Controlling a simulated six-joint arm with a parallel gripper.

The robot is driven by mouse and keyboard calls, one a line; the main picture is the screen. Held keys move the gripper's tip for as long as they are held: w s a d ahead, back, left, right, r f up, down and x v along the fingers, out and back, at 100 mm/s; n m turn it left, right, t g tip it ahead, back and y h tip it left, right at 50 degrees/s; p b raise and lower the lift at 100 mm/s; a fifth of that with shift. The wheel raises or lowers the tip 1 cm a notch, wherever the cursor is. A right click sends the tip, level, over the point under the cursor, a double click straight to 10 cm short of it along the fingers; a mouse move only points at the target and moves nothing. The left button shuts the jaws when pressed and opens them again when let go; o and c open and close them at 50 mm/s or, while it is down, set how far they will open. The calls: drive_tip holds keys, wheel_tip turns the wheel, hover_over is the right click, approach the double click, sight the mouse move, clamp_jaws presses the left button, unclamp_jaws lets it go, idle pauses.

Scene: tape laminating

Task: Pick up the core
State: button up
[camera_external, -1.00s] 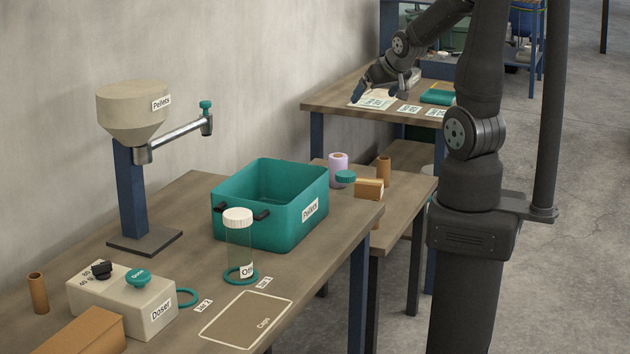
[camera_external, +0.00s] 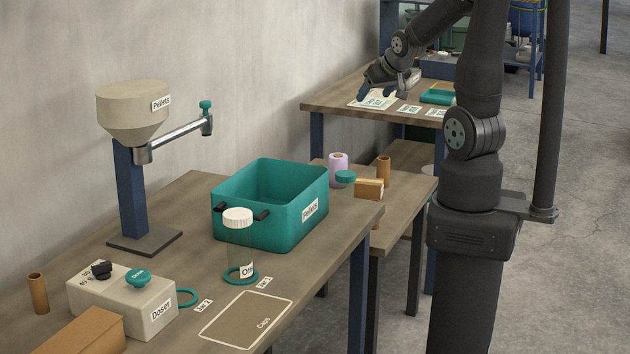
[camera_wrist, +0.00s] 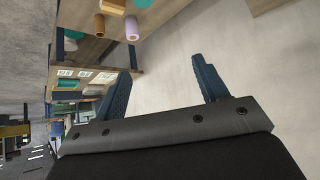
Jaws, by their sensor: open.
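Brown cardboard cores are in view, and I cannot tell which one the task means. One core (camera_external: 384,168) stands upright on the lower middle table, beside a purple roll (camera_external: 338,168) with a brown centre. Another core (camera_external: 38,293) stands at the left end of the front bench. In the wrist view a brown core (camera_wrist: 99,25) and the purple roll (camera_wrist: 131,28) show near the top. My gripper (camera_wrist: 160,67) is open and empty; it also shows above the back table in the external view (camera_external: 378,90), well away from both cores.
A teal cap (camera_external: 345,176) and a small brown box (camera_external: 369,189) are close to the core. A teal Pellets bin (camera_external: 285,222) and a capped jar (camera_external: 239,245) stand on the front bench. Labelled cards (camera_external: 408,109) lie on the back table.

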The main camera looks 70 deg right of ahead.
drive_tip(key=w+d+m+g, duration=0.1)
drive_tip(key=w+d+m, duration=0.1)
drive_tip(key=w+d, duration=0.55)
drive_tip(key=m+g, duration=0.5)
drive_tip(key=m, duration=0.2)
hover_over(384, 159)
drive_tip(key=s+a, duration=0.1)
drive_tip(key=a, duration=0.4)
wheel_tip(384, 159, down, 23)
drive_tip(key=x, duration=1.1)
drive_tip(key=shift+f, duration=0.1)
drive_tip(key=shift+w+x, duration=0.15)
drive_tip(key=shift+x, duration=1.15)
drive_tip(key=shift+w+x, duration=0.15)
drive_tip(key=shift+x, duration=1.15)
drive_tip(key=shift+a, duration=0.2)
drive_tip(key=c, duration=1.1)
